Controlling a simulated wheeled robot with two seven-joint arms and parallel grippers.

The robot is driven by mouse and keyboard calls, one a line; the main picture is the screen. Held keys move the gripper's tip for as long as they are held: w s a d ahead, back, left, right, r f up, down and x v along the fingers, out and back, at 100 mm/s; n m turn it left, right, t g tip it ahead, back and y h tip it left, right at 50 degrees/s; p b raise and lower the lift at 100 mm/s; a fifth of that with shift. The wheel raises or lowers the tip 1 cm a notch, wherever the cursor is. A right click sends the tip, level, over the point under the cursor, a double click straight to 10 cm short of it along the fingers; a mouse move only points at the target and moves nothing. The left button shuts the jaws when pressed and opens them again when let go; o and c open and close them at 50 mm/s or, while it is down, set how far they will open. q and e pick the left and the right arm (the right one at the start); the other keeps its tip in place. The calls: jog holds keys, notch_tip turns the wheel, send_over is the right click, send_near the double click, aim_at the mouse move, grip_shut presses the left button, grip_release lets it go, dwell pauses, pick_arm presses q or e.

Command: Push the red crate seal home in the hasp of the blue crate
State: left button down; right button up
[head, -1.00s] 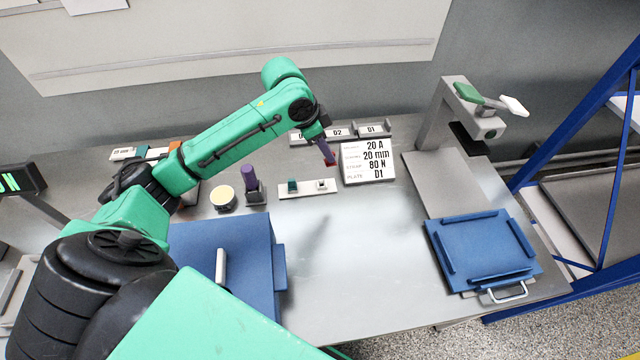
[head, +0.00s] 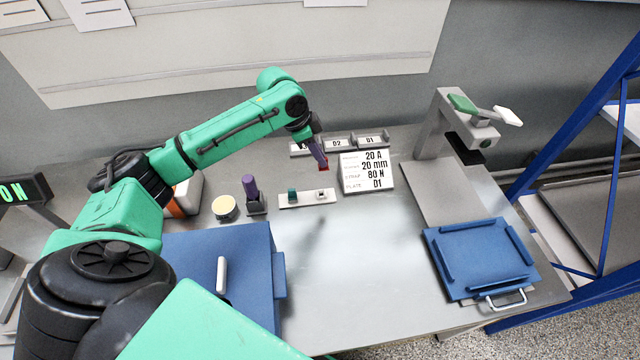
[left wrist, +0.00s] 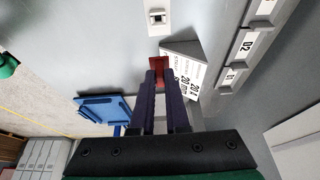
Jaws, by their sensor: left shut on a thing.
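My left gripper (head: 321,160) is shut on the small red seal (head: 324,168) and holds it above the back of the table, just left of the white sign. In the left wrist view the red seal (left wrist: 185,72) shows at the tips of the two dark purple fingers (left wrist: 165,88). The blue crate (head: 215,250) is the large box at the front left, well apart from the seal. A pale upright bar shows on it and a blue block (head: 279,275) juts from its right side. I cannot make out the hasp clearly. My right gripper is not in view.
The white sign (head: 367,171) stands close right of the seal, before a labelled rack (head: 336,143). A purple-handled stamp (head: 251,193), a cream-topped puck (head: 225,208) and a switch strip (head: 307,198) lie nearby. A press (head: 440,130) and blue tray (head: 435,262) are at right. The middle table is clear.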

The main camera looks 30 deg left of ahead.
pick_arm(q)
notch_tip(320, 180, down, 10)
jog(key=shift+p, duration=0.55)
jog(key=shift+f+p, duration=0.4)
jog(key=shift+p, duration=0.2)
jog(key=shift+a+f, duration=0.1)
jog(key=shift+f, duration=0.15)
jog(key=c, duration=0.9)
grip_release()
jog(key=shift+w, duration=0.1)
